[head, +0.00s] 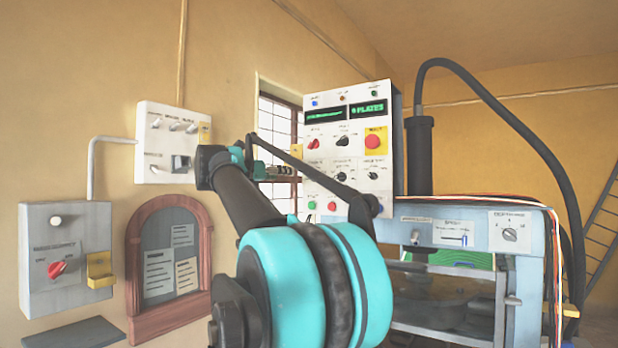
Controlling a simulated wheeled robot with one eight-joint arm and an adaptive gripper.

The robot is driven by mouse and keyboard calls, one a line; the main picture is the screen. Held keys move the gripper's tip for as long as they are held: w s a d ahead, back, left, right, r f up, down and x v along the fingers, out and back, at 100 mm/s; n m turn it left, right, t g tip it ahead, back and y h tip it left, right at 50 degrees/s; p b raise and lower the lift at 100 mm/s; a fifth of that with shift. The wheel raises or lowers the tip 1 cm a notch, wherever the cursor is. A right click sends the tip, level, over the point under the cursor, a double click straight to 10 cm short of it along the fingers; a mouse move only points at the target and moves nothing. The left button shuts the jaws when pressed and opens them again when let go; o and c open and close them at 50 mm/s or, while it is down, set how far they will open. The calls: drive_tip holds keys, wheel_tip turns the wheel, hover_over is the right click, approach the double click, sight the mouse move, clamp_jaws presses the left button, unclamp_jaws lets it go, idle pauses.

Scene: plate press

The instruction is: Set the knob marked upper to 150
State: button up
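The white control panel (325,157) stands in the middle of the head view. It carries a red knob (314,143), a black knob (342,141) and smaller dark knobs, one of them at the lower right (373,175). The labels are too small to read, so I cannot tell which knob is marked upper or where it points. My gripper (287,172) is at the panel's left side, in front of the window, partly hidden by my arm. Whether its fingers are open or touch anything cannot be made out. My arm hides part of the lower panel.
A red button on a yellow plate (375,141) and green displays (369,109) are on the panel. The press (470,250) stands at the right with a black hose (510,120). Switch boxes (165,143) (65,250) and a framed notice board (168,262) are on the left wall.

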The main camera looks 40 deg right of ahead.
sight(313, 177)
drive_tip(key=x, duration=1.7)
drive_tip(key=shift+d, duration=0.2)
drive_tip(key=shift+w, duration=0.1)
clamp_jaws()
